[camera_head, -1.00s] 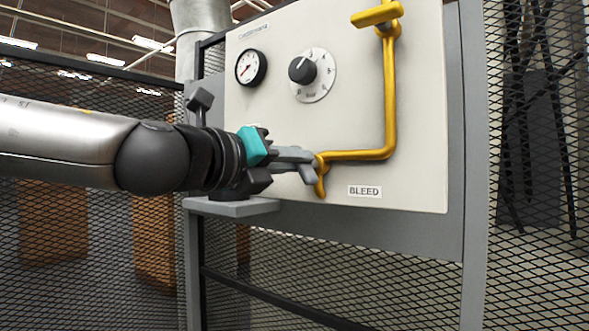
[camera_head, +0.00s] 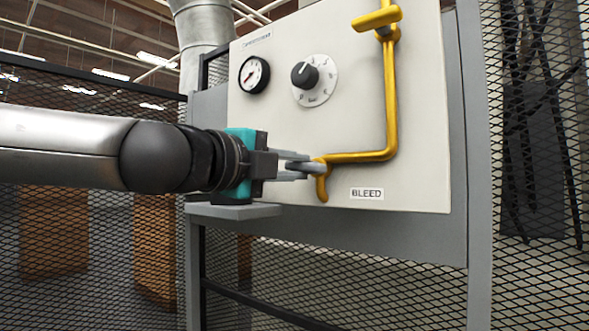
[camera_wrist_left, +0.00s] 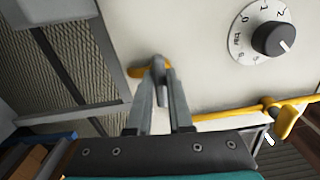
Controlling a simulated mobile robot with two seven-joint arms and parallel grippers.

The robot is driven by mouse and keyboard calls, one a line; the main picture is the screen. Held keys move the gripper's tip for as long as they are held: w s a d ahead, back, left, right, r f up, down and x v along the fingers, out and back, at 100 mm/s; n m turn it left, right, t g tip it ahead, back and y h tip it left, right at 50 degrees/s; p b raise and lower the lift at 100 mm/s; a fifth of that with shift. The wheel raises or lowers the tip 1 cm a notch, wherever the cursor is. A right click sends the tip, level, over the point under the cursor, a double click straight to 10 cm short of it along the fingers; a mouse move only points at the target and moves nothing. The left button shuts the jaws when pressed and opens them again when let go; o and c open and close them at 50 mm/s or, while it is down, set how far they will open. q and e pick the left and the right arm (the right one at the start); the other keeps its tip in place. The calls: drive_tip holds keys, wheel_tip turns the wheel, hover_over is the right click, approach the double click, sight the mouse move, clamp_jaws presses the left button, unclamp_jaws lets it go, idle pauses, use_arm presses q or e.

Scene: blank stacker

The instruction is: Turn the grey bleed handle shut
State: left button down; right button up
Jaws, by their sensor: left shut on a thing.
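The grey bleed handle (camera_head: 304,167) sits at the lower left end of the yellow pipe (camera_head: 391,100), just above the downturned yellow spout (camera_head: 322,188). It lies about level, pointing left along the panel. My left gripper (camera_head: 308,166) reaches in from the left and is shut on the handle, with one finger above it and one below. In the left wrist view the handle (camera_wrist_left: 158,88) shows between the two fingers, in front of the yellow spout end (camera_wrist_left: 150,68). The fingers hide part of the handle. My right gripper is not in view.
The white panel (camera_head: 280,125) carries a gauge (camera_head: 254,75), a black dial (camera_head: 304,74), a BLEED label (camera_head: 367,194) and a yellow lever (camera_head: 377,17) at top. A grey ledge (camera_head: 234,211) juts out below my left gripper. Mesh fencing (camera_head: 535,260) stands on both sides.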

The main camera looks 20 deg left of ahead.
use_arm(q)
drive_tip(key=shift+n, duration=0.5)
idle(0.3)
drive_tip(key=c, duration=0.8)
unclamp_jaws()
drive_tip(key=shift+p+v, duration=0.85)
drive_tip(key=shift+v, duration=6.75)
